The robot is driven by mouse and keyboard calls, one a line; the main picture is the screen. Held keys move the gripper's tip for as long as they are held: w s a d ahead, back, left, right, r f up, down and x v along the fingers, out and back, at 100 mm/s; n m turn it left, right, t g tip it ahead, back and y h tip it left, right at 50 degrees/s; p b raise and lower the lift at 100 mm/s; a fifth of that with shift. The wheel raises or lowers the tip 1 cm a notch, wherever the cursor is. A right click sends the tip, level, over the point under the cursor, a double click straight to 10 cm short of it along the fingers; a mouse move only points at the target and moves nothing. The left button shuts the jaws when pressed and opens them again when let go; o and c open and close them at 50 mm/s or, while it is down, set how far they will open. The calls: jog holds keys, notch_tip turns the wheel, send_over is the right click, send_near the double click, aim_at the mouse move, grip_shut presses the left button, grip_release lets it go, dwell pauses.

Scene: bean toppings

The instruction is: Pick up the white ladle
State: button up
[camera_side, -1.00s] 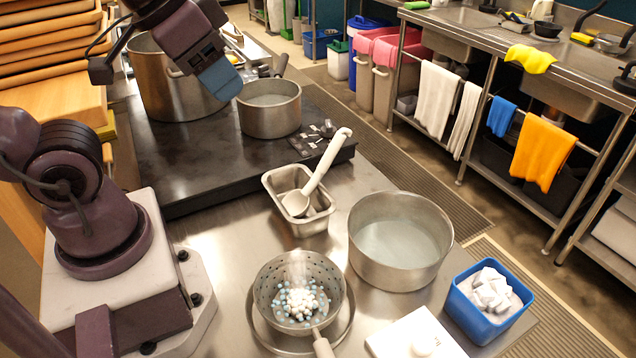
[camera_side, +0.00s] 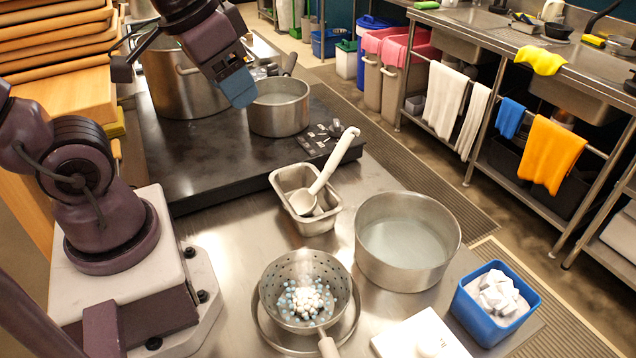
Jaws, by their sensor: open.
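The white ladle (camera_side: 335,160) leans in a small rectangular steel tray (camera_side: 278,182) near the middle of the steel counter. Its bowl rests in the tray and its handle slants up to the right, past the rim. My gripper (camera_side: 240,90) is up and to the left of the ladle, above the dark stovetop and in front of the pots. It is apart from the ladle, with blue finger pads pointing down and to the right. It is open, and I see nothing held in it.
A pot (camera_side: 278,117) and a larger pot (camera_side: 160,85) stand on the dark stovetop (camera_side: 200,165). Around the tray are a wide steel pot (camera_side: 370,262), a colander (camera_side: 272,290) with blue and white balls, a blue bin (camera_side: 470,318) and a white scale (camera_side: 400,340).

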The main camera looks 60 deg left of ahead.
jog(key=w+a+f+n+g, duration=0.1)
jog(key=w+a+f, duration=0.2)
jog(key=w+f, duration=0.15)
jog(key=w+a+f+g, duration=0.1)
jog(key=w+a+f, duration=0.25)
jog(key=f, duration=0.25)
jog(key=m+t, duration=0.2)
send_near(331, 159)
jog(key=shift+h, duration=0.3)
jog(key=x, duration=0.5)
jog(key=shift+w+a+f, duration=0.1)
jog(key=shift+f, duration=0.1)
jog(key=shift+a+x, duration=0.2)
jog(key=shift+x, duration=2.65)
jog(key=shift+c, duration=0.4)
grip_shut()
